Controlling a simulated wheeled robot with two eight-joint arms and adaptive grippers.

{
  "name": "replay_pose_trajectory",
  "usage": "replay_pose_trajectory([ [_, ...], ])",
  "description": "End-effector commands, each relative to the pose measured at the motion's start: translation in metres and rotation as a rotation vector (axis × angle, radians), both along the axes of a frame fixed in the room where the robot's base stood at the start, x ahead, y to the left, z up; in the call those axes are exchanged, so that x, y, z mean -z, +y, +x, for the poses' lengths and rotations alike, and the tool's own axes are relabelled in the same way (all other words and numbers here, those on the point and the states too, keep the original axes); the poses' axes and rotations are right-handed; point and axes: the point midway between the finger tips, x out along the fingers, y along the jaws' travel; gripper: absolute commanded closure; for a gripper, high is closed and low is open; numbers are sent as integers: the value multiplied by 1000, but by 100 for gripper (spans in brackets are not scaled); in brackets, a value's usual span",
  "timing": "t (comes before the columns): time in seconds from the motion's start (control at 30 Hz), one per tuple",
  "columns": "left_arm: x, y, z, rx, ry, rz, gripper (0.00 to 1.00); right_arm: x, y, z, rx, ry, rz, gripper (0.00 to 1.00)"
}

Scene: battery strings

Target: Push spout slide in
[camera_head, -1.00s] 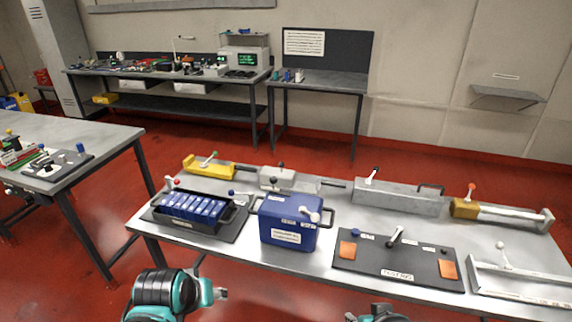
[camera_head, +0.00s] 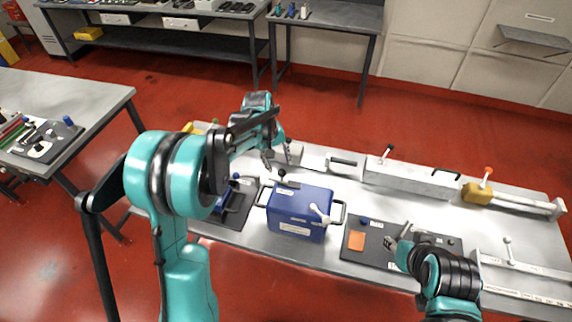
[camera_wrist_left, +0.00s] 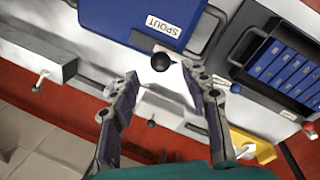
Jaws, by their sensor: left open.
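In the left wrist view the blue box (camera_wrist_left: 130,15) carries a label reading SPOUT. A black knob (camera_wrist_left: 160,62) sits by its edge near that label, and it also shows in the head view (camera_head: 282,173). My left gripper (camera_head: 279,161) is open and empty above the box's far edge. In the left wrist view its fingers (camera_wrist_left: 160,72) are spread on either side of the knob; contact cannot be told. My right gripper (camera_head: 398,237) is over the dark test-rig board.
The dark board (camera_head: 372,247) with an orange pad lies right of the box. A tray of blue cells (camera_wrist_left: 284,68) is on the other side, mostly hidden by my left arm in the head view. A grey slide unit (camera_head: 408,181) and a yellow-ended one (camera_head: 478,194) stand along the back.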

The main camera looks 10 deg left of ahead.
Motion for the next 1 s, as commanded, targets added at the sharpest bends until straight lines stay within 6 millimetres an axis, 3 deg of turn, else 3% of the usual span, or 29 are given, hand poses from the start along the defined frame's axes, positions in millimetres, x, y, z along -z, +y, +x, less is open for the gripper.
replay_pose_trajectory([
  [0.33, 54, -9, 6, 2, -2, 1, 54, 8, 0, 0, 0, 0, 0, 60],
  [0.73, 63, -10, 7, 2, -2, 1, 54, 9, 0, 0, 0, 0, 0, 60],
  [0.9, 62, -10, 7, 2, -2, 1, 99, 9, 0, 0, 0, 0, 0, 60],
  [1.0, 62, -10, 7, 2, -2, 1, 100, 9, 0, 0, 0, 0, 0, 60],
])
